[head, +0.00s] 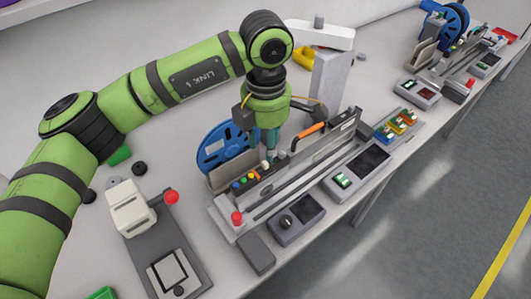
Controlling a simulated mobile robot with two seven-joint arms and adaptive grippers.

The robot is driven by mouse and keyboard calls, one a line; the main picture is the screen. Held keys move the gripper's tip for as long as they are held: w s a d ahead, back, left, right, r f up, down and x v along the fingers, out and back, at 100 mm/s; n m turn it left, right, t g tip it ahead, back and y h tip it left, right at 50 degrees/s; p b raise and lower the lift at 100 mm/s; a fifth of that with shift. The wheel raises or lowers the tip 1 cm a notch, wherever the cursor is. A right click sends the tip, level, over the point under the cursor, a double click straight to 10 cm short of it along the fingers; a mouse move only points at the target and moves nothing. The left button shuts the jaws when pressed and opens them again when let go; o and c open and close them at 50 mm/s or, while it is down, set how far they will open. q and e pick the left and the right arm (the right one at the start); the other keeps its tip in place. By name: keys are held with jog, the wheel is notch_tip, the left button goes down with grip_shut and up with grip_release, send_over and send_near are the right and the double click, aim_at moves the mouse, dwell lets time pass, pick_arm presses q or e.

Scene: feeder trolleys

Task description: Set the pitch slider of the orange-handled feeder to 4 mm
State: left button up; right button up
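The orange-handled feeder (305,165) is a long grey rail unit lying diagonally in the middle of the bench. Its orange handle (310,131) is on its upper side, right of my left gripper. Small green, blue, yellow and orange knobs (246,179) line its near left part. My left gripper (269,158) points down over the feeder, with teal fingers close to a small pale knob (265,166). I cannot tell whether they touch it, or whether the fingers are open. The pitch slider and its scale are too small to make out. My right gripper is out of view.
A blue reel (221,146) stands behind the feeder. A red knob (237,218) rises at its near end. A white device with a red-knobbed lever (129,207) stands left. Another feeder with a blue reel (455,19) is far right.

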aim_at(266, 163)
pick_arm(q)
notch_tip(266, 163, up, 6)
dwell(0.7)
